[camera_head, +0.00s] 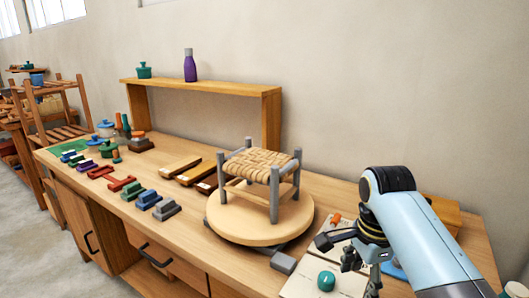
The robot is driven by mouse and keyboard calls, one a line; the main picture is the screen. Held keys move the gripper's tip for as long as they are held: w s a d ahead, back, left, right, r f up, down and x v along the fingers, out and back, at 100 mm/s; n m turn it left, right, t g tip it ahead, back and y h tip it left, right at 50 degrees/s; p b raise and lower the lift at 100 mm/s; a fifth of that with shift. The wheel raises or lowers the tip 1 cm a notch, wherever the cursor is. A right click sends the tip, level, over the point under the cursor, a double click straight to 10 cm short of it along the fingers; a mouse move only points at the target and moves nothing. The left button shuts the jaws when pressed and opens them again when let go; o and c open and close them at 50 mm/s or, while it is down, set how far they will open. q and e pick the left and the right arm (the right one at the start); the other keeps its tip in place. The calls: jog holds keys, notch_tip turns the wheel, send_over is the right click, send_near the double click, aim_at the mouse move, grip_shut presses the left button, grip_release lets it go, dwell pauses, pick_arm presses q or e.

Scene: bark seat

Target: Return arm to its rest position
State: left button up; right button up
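My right arm comes in from the lower right. Its gripper (348,262) hangs over the right part of the bench, above pale sheets or boards (300,284). Its dark fingers look spread apart with nothing between them. A small stool with a woven bark seat (258,163) and grey legs stands upright on a round wooden turntable (235,228), left of the gripper and apart from it. My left arm and gripper are not in view.
A teal round knob or jar (326,281) and a grey block (283,263) lie near the gripper. Colored blocks (150,199), wooden strips (190,172) and pots (105,128) cover the bench's left part. A raised shelf (205,87) bears a purple bottle (190,67).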

jog(key=s+d+n, duration=0.1)
jog(key=s, duration=0.1)
jog(key=s+d+f+n, duration=0.1)
jog(key=s, duration=0.1)
jog(key=s+d+n, duration=0.1)
jog(key=s, duration=0.1)
jog(key=shift+f+t, duration=0.25)
jog(key=shift+t, duration=0.05)
jog(key=s+d+r+n+t, duration=0.15)
jog(key=s+r+n, duration=0.25)
jog(key=s+n, duration=0.45)
jog(key=s+d+r+n+t, duration=0.15)
jog(key=s+r+n, duration=0.35)
jog(key=s, duration=0.7)
jog(key=s+d+f+g+b, duration=0.15)
jog(key=f+b, duration=0.35)
jog(key=f, duration=1.4)
jog(key=s+d+f+g+b, duration=0.15)
jog(key=f+b, duration=0.25)
jog(key=f, duration=1.5)
jog(key=s+f+b, duration=0.3)
jog(key=s+f, duration=0.5)
jog(key=f, duration=0.3)
jog(key=s+d+f+b, duration=0.1)
jog(key=s+f+b, duration=0.3)
jog(key=s+f, duration=0.5)
jog(key=shift+f+h, duration=0.3)
jog(key=shift+f, duration=0.6)
jog(key=shift+s+d+g, duration=0.1)
jog(key=shift+g, duration=0.2)
